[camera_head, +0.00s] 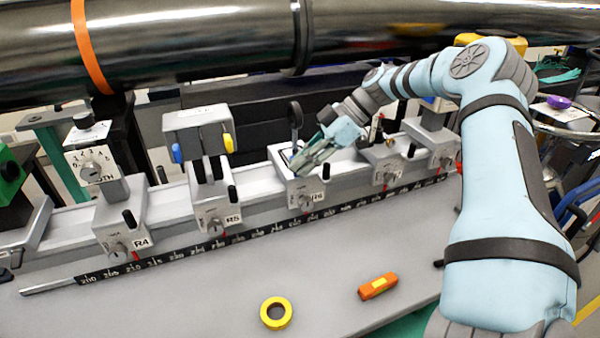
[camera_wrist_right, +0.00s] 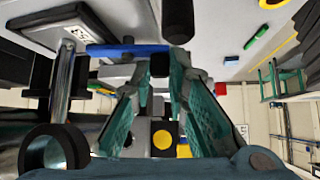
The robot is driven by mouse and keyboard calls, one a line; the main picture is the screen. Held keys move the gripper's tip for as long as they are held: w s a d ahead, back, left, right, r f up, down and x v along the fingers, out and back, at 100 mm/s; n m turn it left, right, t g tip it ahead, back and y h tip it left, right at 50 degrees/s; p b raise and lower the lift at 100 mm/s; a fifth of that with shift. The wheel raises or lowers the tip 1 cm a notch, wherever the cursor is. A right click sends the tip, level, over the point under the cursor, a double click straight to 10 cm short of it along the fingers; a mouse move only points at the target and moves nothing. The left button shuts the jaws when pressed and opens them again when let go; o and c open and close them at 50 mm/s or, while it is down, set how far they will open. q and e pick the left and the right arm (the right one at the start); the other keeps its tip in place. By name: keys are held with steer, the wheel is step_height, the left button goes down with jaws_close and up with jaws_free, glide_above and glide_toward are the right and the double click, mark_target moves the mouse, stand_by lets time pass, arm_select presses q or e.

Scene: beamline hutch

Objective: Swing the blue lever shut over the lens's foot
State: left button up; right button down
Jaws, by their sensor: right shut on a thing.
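The lens (camera_head: 295,114), a dark ring on a post, stands upright at the carrier marked R6 (camera_head: 303,190) on the rail; in the right wrist view the dark ring (camera_wrist_right: 52,150) shows at lower left. The blue lever (camera_wrist_right: 112,49) lies across the top of the right wrist view, its right end at my fingertips. In the head view my gripper hides most of it. My right gripper (camera_head: 308,158) is low over the R6 carrier, beside the lens; its fingers (camera_wrist_right: 162,68) close on the lever's end. The lens's foot is mostly hidden. My left gripper is out of view.
Carriers R5 (camera_head: 215,212) and R4 (camera_head: 120,230) stand left on the rail. A long dark pipe (camera_head: 200,45) runs above and behind. A black knob (camera_wrist_right: 178,20) stands close to my fingertips. A yellow ring (camera_head: 264,312) and an orange box (camera_head: 378,287) lie on the bench in front.

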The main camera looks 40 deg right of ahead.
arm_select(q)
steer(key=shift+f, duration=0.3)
arm_select(e)
steer(key=shift+d+f+n+g+y, duration=0.1)
steer(key=shift+d+n+g+y, duration=0.1)
steer(key=shift+n+g, duration=0.3)
steer(key=shift+d+n+g+y, duration=0.1)
steer(key=shift+n+g+y, duration=0.15)
steer(key=shift+n, duration=0.35)
steer(key=shift+s, duration=0.1)
steer(key=c, duration=1.6)
jaws_free()
steer(key=shift+a, duration=0.1)
steer(key=shift+o, duration=0.2)
steer(key=v, duration=0.6)
steer(key=shift+d, duration=0.25)
steer(key=shift+d+r, duration=0.2)
steer(key=shift+r, duration=0.35)
